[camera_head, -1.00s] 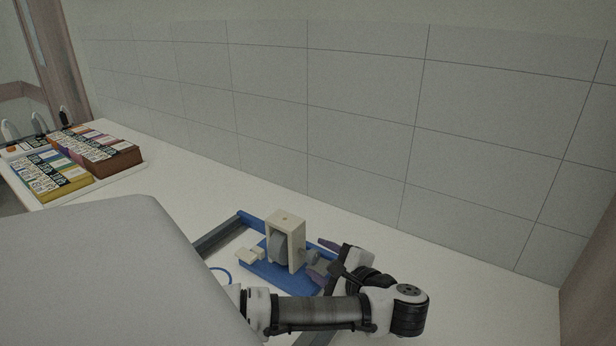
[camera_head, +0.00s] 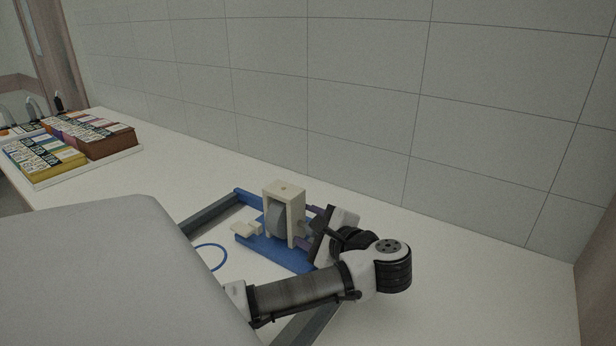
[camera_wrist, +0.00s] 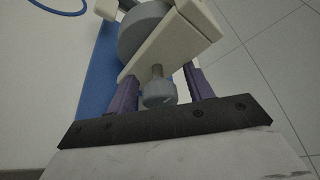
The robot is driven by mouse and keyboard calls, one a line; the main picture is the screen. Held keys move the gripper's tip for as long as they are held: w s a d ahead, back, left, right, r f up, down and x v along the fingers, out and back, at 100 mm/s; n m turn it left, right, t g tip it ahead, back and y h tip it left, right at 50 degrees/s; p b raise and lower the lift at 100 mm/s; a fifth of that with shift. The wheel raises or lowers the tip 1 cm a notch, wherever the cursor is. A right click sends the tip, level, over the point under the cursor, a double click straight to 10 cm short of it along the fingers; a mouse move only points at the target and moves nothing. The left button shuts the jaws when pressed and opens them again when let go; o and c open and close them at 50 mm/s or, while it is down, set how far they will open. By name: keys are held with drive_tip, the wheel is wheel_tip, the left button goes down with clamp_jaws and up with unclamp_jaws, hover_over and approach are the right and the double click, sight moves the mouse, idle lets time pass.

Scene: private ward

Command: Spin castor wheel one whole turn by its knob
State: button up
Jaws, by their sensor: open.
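The grey castor wheel (camera_head: 276,218) stands upright in a cream fork housing (camera_head: 285,191) on a blue base (camera_head: 262,247). It also shows in the wrist view (camera_wrist: 139,30). Its grey knob (camera_wrist: 158,92) sticks out on a short stem towards my wrist camera. My gripper (camera_wrist: 162,88) is open, with one purple finger on each side of the knob. Gaps show between the fingers and the knob. In the head view my gripper (camera_head: 312,222) is at the right side of the housing, and my wrist partly hides the knob there.
A cream block (camera_head: 246,230) sits on the blue base left of the wheel. A dark grey frame bar (camera_head: 212,213) and a blue ring (camera_head: 211,257) lie nearby. A tray of boxes (camera_head: 128,153) is at the far left. A tiled wall (camera_head: 360,100) stands behind the white counter (camera_head: 430,240).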

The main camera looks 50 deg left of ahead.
drive_tip(key=c, duration=1)
drive_tip(key=m+g+p, duration=0.1)
drive_tip(key=p, duration=0.2)
drive_tip(key=m+h+p, duration=0.1)
drive_tip(key=m+p, duration=0.1)
drive_tip(key=p, duration=0.1)
drive_tip(key=shift+s+r+g, duration=0.1)
drive_tip(key=shift+r+g, duration=0.3)
drive_tip(key=m+g+h+p, duration=0.1)
drive_tip(key=m+p, duration=0.2)
drive_tip(key=p, duration=0.3)
drive_tip(key=shift+s+d+f, duration=0.1)
drive_tip(key=m+g+p, duration=0.2)
drive_tip(key=shift+s+f+m+g+h, duration=0.1)
drive_tip(key=shift+f+m+g+h, duration=0.2)
drive_tip(key=shift+m, duration=0.1)
drive_tip(key=m+g, duration=0.1)
drive_tip(key=m, duration=0.1)
drive_tip(key=m+g, duration=0.1)
drive_tip(key=m, duration=0.1)
drive_tip(key=shift+s+d+f+g, duration=0.1)
drive_tip(key=shift+s+g, duration=0.1)
drive_tip(key=shift+g, duration=0.2)
drive_tip(key=shift+m, duration=0.3)
